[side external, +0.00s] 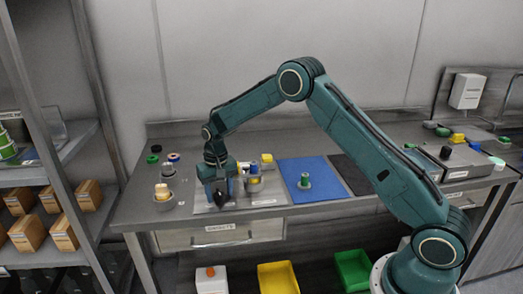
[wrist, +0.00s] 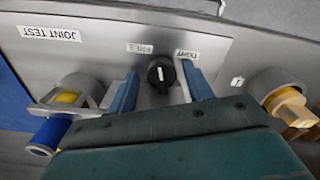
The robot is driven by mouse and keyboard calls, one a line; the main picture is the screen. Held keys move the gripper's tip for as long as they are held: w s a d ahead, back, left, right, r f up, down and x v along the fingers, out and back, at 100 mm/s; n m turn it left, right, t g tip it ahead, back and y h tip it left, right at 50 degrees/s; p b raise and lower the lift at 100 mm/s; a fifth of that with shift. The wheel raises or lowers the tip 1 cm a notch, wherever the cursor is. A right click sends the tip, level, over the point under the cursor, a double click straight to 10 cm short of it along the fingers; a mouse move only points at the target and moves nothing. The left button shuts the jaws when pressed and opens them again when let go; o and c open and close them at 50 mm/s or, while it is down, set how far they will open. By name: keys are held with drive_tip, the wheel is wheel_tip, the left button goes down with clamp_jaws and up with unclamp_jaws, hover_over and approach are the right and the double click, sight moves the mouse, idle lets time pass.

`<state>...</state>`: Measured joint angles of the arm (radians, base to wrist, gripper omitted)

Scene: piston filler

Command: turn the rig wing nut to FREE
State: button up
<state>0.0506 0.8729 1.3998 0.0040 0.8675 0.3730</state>
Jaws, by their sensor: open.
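The rig wing nut (wrist: 160,74) is a black knob with a white pointer mark, seen in the wrist view on a grey metal plate (wrist: 95,60). Its mark stands nearly upright in the picture. The FREE label (wrist: 138,48) is above left of it and the TIGHT label (wrist: 187,51) above right, both upside down. My gripper (wrist: 160,70) is open, with one blue finger on each side of the nut and visible gaps between. In the side view my gripper (side external: 218,190) is low over the plate on the bench. I cannot tell the exact finger height.
In the wrist view a grey holder with a yellow piece (wrist: 68,97) and a blue cylinder (wrist: 47,135) are at left. A grey ring with orange-yellow pieces (wrist: 288,104) is at right. In the side view a blue mat (side external: 310,170) lies right of the plate.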

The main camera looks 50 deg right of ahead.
drive_tip(key=m, duration=0.4)
drive_tip(key=shift+a, duration=0.1)
wheel_tip(320, 180, up, 14)
drive_tip(key=s+a+r+n+t, duration=0.1)
drive_tip(key=s+r+n+t, duration=0.1)
drive_tip(key=s+r, duration=1.1)
drive_tip(key=shift+s+a+n, duration=0.3)
drive_tip(key=shift+s+n, duration=0.5)
drive_tip(key=shift+w+f, duration=0.1)
drive_tip(key=shift+w, duration=0.05)
idle(0.5)
drive_tip(key=m+g, duration=0.2)
drive_tip(key=m, duration=0.2)
hover_over(219, 194)
wheel_tip(219, 194, down, 13)
